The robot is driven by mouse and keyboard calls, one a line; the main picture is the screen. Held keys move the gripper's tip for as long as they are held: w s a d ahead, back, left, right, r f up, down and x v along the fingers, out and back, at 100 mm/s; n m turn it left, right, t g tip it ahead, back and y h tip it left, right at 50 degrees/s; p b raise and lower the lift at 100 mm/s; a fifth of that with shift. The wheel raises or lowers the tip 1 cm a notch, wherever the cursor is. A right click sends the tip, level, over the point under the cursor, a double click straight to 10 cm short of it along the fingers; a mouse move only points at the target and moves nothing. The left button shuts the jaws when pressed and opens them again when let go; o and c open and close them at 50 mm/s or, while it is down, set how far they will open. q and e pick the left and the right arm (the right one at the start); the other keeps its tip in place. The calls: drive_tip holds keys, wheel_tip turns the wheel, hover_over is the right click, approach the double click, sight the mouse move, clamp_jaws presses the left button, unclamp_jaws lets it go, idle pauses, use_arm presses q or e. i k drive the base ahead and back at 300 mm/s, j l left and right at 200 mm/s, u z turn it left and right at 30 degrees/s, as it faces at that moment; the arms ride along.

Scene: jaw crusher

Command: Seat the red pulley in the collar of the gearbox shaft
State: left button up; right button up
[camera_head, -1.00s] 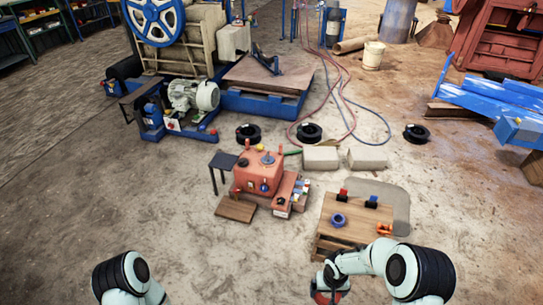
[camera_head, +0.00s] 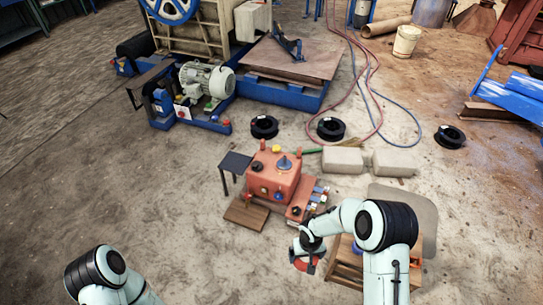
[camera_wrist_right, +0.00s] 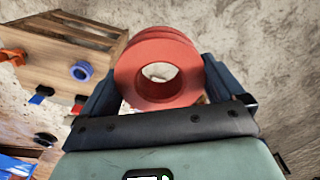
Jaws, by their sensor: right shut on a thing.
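The red pulley (camera_wrist_right: 188,82) is a thick ring with a round hole. My right gripper (camera_wrist_right: 158,88) is shut on it, one dark finger on each side. In the head view the pulley (camera_head: 307,266) hangs under my right wrist, in front of the red gearbox (camera_head: 265,183) and apart from it. The gearbox stands on the floor, with a grey-blue round fitting with an upright stub (camera_head: 284,163) and a yellow cap on top. I cannot tell which fitting is the shaft collar. My left arm shows at the lower left; its gripper is out of view.
A wooden crate (camera_head: 345,270) is partly hidden behind my right arm. The wrist view shows a blue ring (camera_wrist_right: 81,71) and an orange part (camera_wrist_right: 12,56) on it.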

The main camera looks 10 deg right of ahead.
sight(284, 164)
drive_tip(key=i+l+u, duration=0.25)
drive_tip(key=i, duration=0.3)
drive_tip(key=i+l+u, duration=0.25)
drive_tip(key=i, duration=0.3)
drive_tip(key=i+l+u, duration=0.25)
drive_tip(key=i, duration=0.25)
